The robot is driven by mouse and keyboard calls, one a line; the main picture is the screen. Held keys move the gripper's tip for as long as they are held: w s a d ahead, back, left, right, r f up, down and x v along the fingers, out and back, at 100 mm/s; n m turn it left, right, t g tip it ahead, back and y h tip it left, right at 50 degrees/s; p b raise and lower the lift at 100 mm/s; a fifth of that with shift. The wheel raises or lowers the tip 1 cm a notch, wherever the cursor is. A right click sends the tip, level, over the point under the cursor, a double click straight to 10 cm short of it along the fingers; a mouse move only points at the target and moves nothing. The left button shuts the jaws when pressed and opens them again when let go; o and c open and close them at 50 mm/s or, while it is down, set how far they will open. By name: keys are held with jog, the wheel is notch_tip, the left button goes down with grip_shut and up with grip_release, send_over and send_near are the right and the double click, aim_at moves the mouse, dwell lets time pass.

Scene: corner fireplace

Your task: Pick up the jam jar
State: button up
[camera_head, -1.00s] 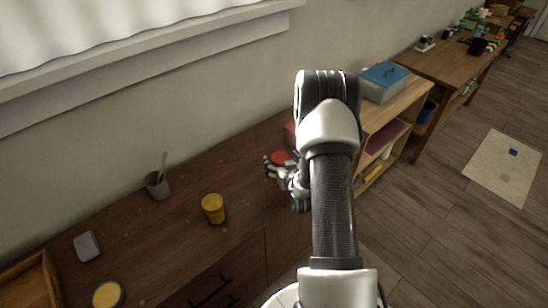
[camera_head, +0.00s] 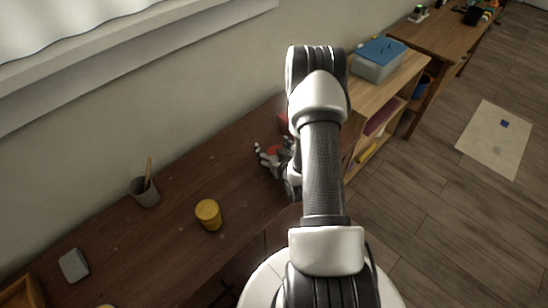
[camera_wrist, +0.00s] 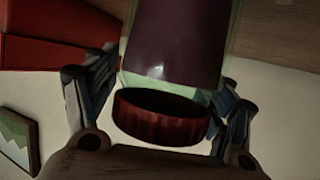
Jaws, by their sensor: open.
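The jam jar (camera_wrist: 178,45) fills the upper middle of the wrist view, dark purple with a ribbed red lid (camera_wrist: 160,118). It appears upside down in that picture. My gripper (camera_wrist: 165,78) is open, with one finger on each side of the jar near the lid. Whether either finger touches the glass I cannot tell. In the head view my gripper (camera_head: 273,154) is at the far part of the dark wooden cabinet top, and only a bit of the red lid (camera_head: 274,152) shows between its fingers. The rest of the jar is hidden by my gripper and arm.
A red box (camera_wrist: 55,50) stands close beside the jar, left in the wrist view. A yellow tin (camera_head: 209,215), a grey cup with a stick (camera_head: 145,193) and a grey block (camera_head: 73,265) stand on the cabinet top (camera_head: 180,235). A shelf with a blue-lidded box (camera_head: 380,62) stands beyond.

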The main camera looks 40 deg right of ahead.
jog(key=shift+s, duration=0.15)
jog(key=shift+c, duration=0.2)
jog(key=c, duration=1.4)
jog(key=shift+r, duration=0.1)
jog(key=shift+c, duration=0.6)
